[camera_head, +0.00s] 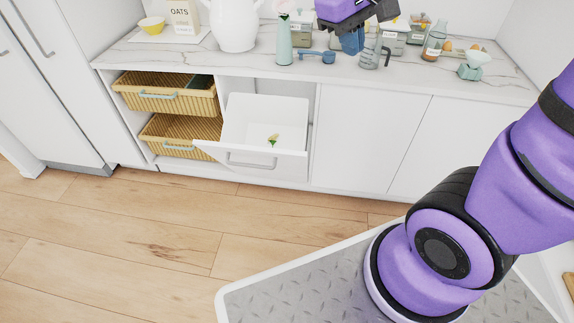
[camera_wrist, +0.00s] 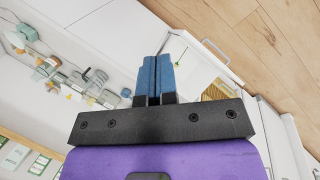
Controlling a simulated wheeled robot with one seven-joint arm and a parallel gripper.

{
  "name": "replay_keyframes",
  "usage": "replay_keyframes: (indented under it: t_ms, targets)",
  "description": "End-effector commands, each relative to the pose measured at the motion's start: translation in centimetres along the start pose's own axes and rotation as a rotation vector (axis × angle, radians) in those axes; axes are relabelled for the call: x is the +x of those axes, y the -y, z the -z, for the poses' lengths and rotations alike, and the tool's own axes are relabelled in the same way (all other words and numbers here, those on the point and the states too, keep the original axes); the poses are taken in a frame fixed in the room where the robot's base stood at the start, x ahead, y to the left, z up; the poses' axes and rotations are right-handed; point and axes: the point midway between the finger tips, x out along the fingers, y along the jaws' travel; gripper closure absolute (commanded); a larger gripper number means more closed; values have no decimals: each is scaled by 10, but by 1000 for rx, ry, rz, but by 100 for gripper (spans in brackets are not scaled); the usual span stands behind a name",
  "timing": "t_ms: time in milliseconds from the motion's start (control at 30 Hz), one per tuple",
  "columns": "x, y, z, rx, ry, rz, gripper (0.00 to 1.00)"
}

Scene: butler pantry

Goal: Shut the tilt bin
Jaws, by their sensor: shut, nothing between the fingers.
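The tilt bin (camera_head: 284,158) is a white front with a grey bar handle, tipped outward from the cabinet below the counter in the head view. It stands open, and a small item with green and yellow on it (camera_head: 273,139) shows inside. My gripper (camera_head: 352,41) is above the counter, up and to the right of the bin, with its blue fingers together and empty. In the wrist view my gripper (camera_wrist: 154,75) points toward the cabinet fronts and floor, its fingers side by side.
Two wicker baskets (camera_head: 165,96) sit in open shelves left of the bin. The marble counter (camera_head: 180,55) holds a white pitcher (camera_head: 233,25), a pale green vase (camera_head: 284,45), a glass jug (camera_head: 370,52) and several jars. The wooden floor (camera_head: 150,225) before the bin is clear.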

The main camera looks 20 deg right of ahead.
Motion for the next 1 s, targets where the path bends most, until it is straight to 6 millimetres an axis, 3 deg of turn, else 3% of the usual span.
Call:
replay_keyframes:
  t_ms: [500, 1000]
  targets:
    - [80, 28, 98, -229, 329, -283, 100]
    - [179, 76, 171, -458, 574, -651, 100]
